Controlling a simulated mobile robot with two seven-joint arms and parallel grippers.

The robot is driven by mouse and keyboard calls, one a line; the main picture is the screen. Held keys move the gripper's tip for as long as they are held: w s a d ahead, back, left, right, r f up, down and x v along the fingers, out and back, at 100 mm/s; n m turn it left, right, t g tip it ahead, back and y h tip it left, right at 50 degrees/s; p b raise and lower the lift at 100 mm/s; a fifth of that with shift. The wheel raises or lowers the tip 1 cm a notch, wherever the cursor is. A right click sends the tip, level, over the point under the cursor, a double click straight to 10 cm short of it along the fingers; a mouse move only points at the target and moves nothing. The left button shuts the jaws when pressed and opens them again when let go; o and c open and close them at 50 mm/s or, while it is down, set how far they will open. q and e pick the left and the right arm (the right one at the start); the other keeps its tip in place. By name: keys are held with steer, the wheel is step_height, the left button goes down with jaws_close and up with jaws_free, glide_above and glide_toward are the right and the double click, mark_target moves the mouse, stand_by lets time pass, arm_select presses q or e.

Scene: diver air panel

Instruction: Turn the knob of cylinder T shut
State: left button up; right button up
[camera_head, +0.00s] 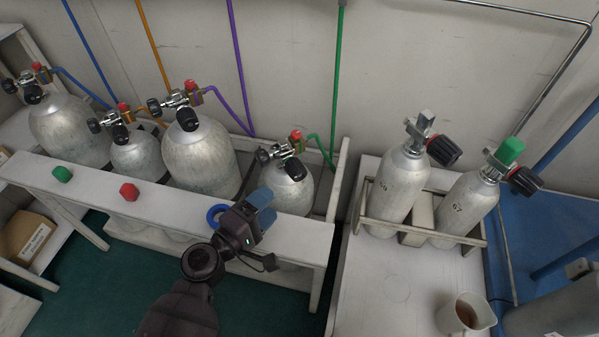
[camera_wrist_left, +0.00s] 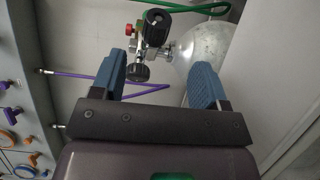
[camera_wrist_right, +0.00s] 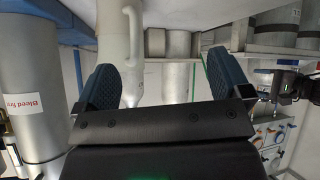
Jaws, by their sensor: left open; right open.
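Several silver cylinders stand in the white rack; no letter T is readable on any. The rightmost one (camera_head: 291,188), with the green hose, is closest to my left gripper (camera_head: 262,207). Its valve (camera_head: 288,148) carries black knobs and a red cap. In the left wrist view, one black knob (camera_wrist_left: 157,28) and a lower black knob (camera_wrist_left: 138,72) show between and beyond my open left fingers (camera_wrist_left: 160,75), apart from them. The cylinder body (camera_wrist_left: 205,60) is behind the right finger. My right gripper (camera_wrist_right: 163,75) is open and empty, shown only in its own wrist view.
Two cylinders stand in a holder (camera_head: 413,236) on the right table, with a jug (camera_head: 466,314) in front. A large grey cylinder (camera_wrist_right: 28,90) is beside my right gripper.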

mark_target(299, 179)
arm_select(q)
steer(key=shift+w+d+r, duration=0.15)
steer(key=shift+w+d, duration=0.15)
steer(key=shift+w, duration=0.15)
steer(key=x, duration=1)
